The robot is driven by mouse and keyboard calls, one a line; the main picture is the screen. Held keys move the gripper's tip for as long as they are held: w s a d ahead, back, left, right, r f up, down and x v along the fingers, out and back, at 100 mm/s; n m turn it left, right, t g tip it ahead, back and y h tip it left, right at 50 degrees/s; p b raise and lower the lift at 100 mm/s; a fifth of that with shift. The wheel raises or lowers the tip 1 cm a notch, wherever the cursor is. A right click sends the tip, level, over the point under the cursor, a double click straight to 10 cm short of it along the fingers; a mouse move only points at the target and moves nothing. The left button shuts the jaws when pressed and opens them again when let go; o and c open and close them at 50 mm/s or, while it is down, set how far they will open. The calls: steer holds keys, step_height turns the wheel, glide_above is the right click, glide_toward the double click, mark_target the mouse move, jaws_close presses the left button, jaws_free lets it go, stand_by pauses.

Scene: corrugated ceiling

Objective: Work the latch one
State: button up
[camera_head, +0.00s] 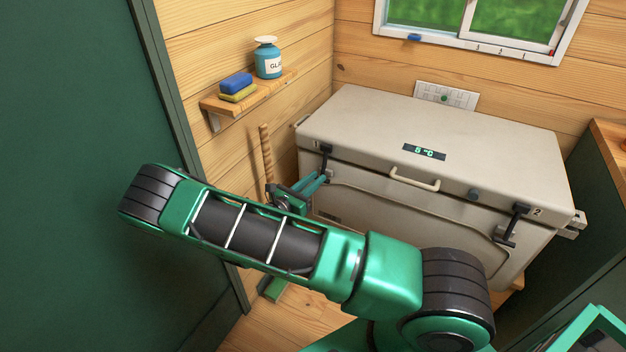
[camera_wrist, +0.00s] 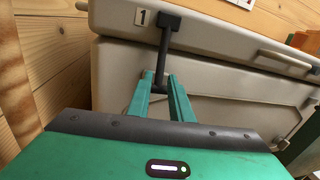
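Latch one is a black strap (camera_wrist: 164,48) on the front left of a pale cooler box (camera_wrist: 220,75), beside a label "1" (camera_wrist: 142,17). In the wrist view it runs from the lid edge down over the body. My gripper (camera_wrist: 160,76) has its two teal fingers apart, one on each side of the strap's lower end. I cannot tell whether either finger touches it. In the head view the latch's top (camera_head: 326,149) shows, and the teal fingers (camera_head: 314,184) are just below it. My arm hides part of the cooler front. The lid is down.
A second latch (camera_head: 515,220) marked "2" is at the cooler's right. A lid handle (camera_head: 414,181) and display (camera_head: 424,152) lie between. A wooden shelf (camera_head: 248,100) with sponges and a bottle is on the left wall. A wooden broom handle (camera_head: 266,155) stands close left of my gripper.

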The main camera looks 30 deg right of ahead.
steer(key=shift+x, duration=1)
steer(key=shift+w, duration=0.1)
